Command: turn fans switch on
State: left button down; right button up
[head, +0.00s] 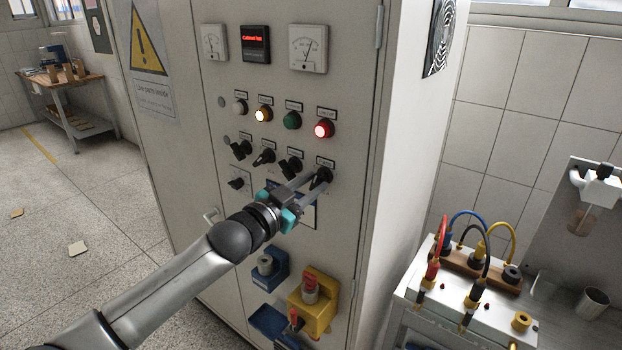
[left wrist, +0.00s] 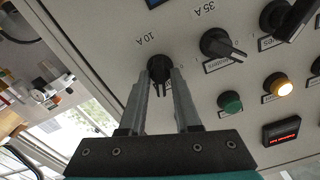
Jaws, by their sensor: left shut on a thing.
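A row of black rotary switches is on the grey cabinet front (head: 345,225). My left gripper (head: 315,178) is at the rightmost switch (head: 321,180), under the lit red lamp (head: 324,129). In the left wrist view my left gripper (left wrist: 168,85) has one finger on each side of this black switch knob (left wrist: 159,66), shut on it. "10 A" is printed beside it. The neighbouring switch (left wrist: 217,43) has "35 A" beside it. The label of the held switch is hidden or too small to read, so I cannot tell which switch is for the fans. My right gripper is not in view.
A green lamp (head: 292,121) and a lit amber lamp (head: 264,114) sit above the switches. A yellow box with a red handle (head: 313,303) juts out below. A bench with coloured cables (head: 480,262) stands right of the cabinet. Open floor lies left.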

pick_arm(q)
jog(key=m+p, duration=0.1)
jog(key=m, duration=0.3)
jog(key=shift+m+p, duration=0.3)
dwell(0.3)
jog(key=c, duration=0.9)
grip_release()
jog(key=v, duration=1.5)
jog(key=shift+s, duration=0.15)
